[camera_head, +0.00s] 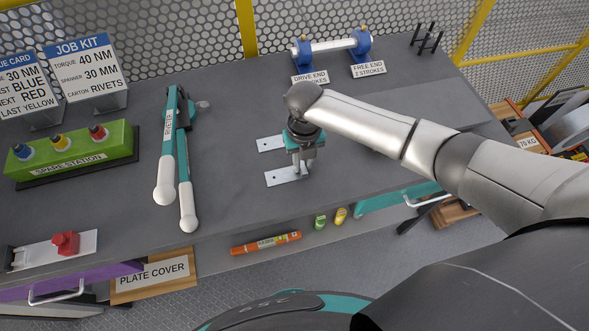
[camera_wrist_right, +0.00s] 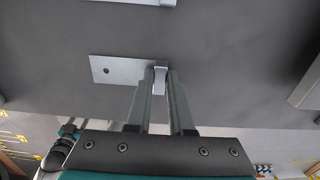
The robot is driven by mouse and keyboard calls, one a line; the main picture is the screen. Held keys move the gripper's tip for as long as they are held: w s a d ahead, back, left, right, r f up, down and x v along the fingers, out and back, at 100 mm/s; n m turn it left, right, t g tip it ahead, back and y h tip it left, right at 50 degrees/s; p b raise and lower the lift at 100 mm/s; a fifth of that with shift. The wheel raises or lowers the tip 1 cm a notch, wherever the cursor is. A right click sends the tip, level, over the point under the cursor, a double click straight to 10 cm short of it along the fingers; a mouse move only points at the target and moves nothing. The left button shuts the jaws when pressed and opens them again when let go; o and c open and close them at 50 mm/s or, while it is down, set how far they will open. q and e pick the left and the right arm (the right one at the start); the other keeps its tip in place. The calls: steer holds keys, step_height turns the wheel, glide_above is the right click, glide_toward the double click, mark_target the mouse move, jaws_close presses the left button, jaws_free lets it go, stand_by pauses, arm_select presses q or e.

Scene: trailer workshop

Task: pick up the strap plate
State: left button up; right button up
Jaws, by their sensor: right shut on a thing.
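Two flat, pale metal strap plates are at the middle of the grey workbench. The nearer plate (camera_head: 283,177) has a hole near its left end. My right gripper (camera_head: 299,168) points down over its right end and is shut on it. In the right wrist view the fingers (camera_wrist_right: 160,78) close around a small raised tab at the right end of this plate (camera_wrist_right: 117,71). I cannot tell whether the plate is lifted off the bench. The farther plate (camera_head: 269,144) lies just behind, partly hidden by the gripper. My left gripper is not in view.
The workbench (camera_head: 236,187) is clear right around the plates. A riveter (camera_head: 176,150) with long white-tipped handles lies to the left. A spare station (camera_head: 72,152) stands farther left. A roller on blue supports (camera_head: 332,47) stands at the back. An orange tube (camera_head: 266,243) sits below the front edge.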

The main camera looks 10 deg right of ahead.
jaws_close()
steer(key=shift+r, duration=0.15)
steer(key=shift+r, duration=0.25)
step_height(320, 180, up, 19)
steer(key=p, duration=0.1)
steer(key=shift+r+p, duration=0.15)
steer(key=shift+p, duration=0.15)
